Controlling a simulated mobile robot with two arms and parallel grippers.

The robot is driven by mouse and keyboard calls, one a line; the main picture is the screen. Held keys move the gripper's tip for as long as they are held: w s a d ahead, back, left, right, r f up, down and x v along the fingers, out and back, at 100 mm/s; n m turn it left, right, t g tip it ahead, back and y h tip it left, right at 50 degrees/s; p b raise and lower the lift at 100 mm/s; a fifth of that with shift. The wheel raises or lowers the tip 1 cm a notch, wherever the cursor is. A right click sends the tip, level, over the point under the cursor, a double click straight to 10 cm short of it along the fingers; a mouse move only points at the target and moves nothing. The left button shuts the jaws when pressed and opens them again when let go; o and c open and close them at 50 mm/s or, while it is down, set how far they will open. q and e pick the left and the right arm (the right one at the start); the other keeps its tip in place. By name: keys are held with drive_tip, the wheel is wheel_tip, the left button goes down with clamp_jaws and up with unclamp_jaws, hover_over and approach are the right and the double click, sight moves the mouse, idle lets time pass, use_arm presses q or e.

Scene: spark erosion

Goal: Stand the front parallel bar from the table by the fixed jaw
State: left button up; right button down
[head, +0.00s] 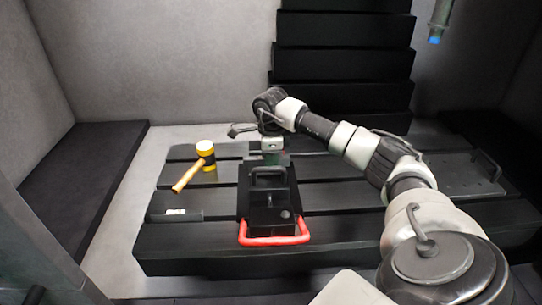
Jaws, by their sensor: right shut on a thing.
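A dark machine vise (268,215) with a red U-shaped handle (273,240) at its front stands on the slotted black table (335,228). The vise's jaws are at its back end, partly covered by my right gripper. My right arm reaches in from the right, and my right gripper (272,158) points down over the back of the vise. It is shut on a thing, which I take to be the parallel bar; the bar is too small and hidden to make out. I cannot tell whether it touches the vise. My left gripper is not in view.
A yellow mallet (190,175) lies on the table left of the vise. A low dark block with a small pale piece (176,211) is at the table's left front. A dark plate (458,175) lies at the right. A blue-tipped nozzle (435,38) hangs upper right.

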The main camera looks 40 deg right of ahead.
drive_tip(key=c, duration=1.1)
unclamp_jaws()
drive_tip(key=shift+o, duration=0.5)
drive_tip(key=shift+s+r, duration=0.2)
drive_tip(key=shift+w, duration=0.1)
drive_tip(key=shift+r+p, duration=0.4)
drive_tip(key=shift+r, duration=0.05)
wheel_tip(320, 180, up, 10)
drive_tip(key=p, duration=0.7)
drive_tip(key=shift+f, duration=0.15)
